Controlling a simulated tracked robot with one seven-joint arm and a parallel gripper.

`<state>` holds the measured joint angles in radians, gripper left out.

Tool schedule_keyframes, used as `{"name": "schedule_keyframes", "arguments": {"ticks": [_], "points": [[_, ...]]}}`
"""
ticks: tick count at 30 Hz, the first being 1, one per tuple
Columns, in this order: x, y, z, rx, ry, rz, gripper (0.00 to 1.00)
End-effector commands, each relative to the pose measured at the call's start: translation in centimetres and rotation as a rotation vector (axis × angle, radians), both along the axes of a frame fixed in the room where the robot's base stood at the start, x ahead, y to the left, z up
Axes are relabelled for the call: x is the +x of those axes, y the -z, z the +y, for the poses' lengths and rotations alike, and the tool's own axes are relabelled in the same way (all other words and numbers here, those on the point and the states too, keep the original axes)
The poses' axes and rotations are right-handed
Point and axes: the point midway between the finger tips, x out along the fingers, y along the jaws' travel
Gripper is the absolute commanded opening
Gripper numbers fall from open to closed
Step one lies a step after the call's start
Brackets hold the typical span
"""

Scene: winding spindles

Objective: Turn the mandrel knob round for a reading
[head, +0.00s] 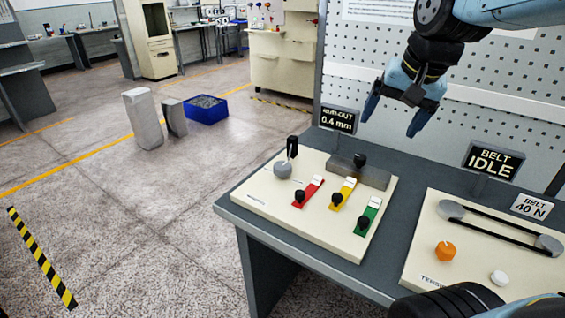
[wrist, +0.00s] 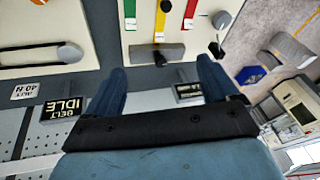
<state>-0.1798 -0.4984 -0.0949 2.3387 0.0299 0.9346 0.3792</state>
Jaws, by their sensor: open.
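A cream panel (head: 262,205) carries a grey block (head: 372,178) with a black knob (head: 360,160) on it. Left of it stands a black upright handle (head: 292,148) beside a grey ball (head: 282,170). No label marks which is the mandrel knob. A sign behind the panel (head: 338,120) reads run-out 0.4 mm. My gripper (head: 394,118) is open and empty, above and behind the panel, apart from everything. In the wrist view, its fingers (wrist: 162,74) stand either side of the grey block (wrist: 172,50) and its black knob (wrist: 160,59), beyond the fingertips.
Red (head: 308,190), yellow (head: 343,192) and green (head: 368,215) slots with black knobs lie in front of the block. A second panel (head: 420,255) on the right has a belt on two pulleys, an orange knob (head: 445,250) and a BELT IDLE sign (head: 493,161). A pegboard (head: 480,105) stands behind.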

Motion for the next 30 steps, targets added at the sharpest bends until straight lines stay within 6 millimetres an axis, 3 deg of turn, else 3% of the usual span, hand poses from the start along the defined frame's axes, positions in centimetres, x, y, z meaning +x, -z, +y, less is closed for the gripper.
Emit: {"name": "schedule_keyframes", "arguments": {"ticks": [14, 21, 30], "points": [[10.7, 2.2, 6.4, 0.131, 0.367, 0.225, 0.88], [15.3, 4.9, 10.9, 0.135, 0.566, 0.311, 0.88], [19.9, 9.1, 17.2, 0.101, 0.815, 0.372, 0.88]]}}
